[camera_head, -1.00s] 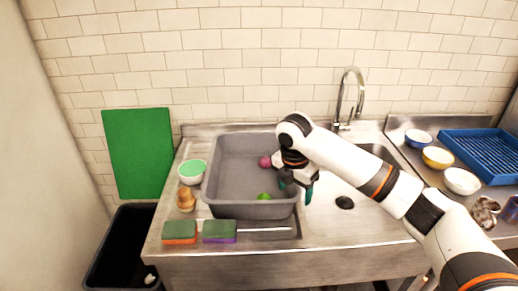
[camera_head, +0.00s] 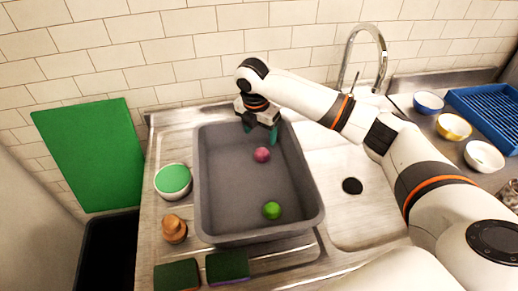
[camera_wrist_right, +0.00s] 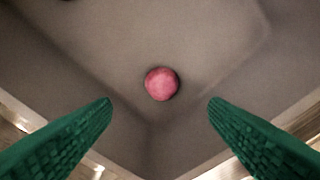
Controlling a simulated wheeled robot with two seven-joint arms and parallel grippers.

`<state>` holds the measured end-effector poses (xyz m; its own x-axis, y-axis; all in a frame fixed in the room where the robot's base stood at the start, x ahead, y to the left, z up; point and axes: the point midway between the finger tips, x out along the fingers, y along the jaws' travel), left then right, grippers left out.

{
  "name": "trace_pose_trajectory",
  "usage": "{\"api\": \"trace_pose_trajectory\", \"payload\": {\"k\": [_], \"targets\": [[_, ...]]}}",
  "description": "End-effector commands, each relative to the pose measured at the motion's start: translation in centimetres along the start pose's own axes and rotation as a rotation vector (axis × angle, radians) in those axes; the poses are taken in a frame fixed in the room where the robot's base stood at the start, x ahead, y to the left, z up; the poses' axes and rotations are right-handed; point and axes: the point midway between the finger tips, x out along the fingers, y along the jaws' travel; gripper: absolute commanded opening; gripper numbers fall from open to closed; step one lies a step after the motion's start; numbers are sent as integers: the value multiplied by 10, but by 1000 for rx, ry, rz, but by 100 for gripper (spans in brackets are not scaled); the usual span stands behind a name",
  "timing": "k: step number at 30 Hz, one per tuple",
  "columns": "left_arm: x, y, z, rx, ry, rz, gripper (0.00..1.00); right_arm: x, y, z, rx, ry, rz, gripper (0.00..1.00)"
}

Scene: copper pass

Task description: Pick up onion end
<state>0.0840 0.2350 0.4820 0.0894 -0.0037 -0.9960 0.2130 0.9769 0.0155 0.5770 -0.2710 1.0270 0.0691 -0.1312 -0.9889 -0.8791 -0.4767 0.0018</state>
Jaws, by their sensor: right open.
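The onion end is a small round pinkish-purple piece (camera_head: 262,154) on the floor of the grey tub (camera_head: 208,190), toward its back. In the right wrist view the onion end (camera_wrist_right: 161,84) lies beyond and between the fingertips, touching neither. My right gripper (camera_head: 261,134) is over the back of the tub, just behind the onion end in the head view. Its green fingers are apart and empty in the right wrist view (camera_wrist_right: 160,104). My left gripper is not in view.
A green round piece (camera_head: 271,210) lies near the tub's front. A green-filled bowl (camera_head: 173,181), a wooden-looking object (camera_head: 174,229) and two sponges (camera_head: 227,266) stand outside the tub. The tap (camera_head: 382,50) rises at the back right. Bowls (camera_head: 453,127) and a blue rack (camera_head: 490,112) are further right.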

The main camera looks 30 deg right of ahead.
Motion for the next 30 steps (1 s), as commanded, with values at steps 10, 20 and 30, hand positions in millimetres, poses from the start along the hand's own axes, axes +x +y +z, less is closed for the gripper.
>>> {"api": "trace_pose_trajectory", "payload": {"k": [10, 20, 30], "targets": [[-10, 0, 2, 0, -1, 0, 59, 38, 0, 0, 0, 0, 2, 69], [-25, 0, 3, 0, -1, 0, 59, 81, -3, -1, 0, 0, 1, 69], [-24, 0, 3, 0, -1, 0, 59, 87, -3, -1, -1, 2, 0, 62]]}}
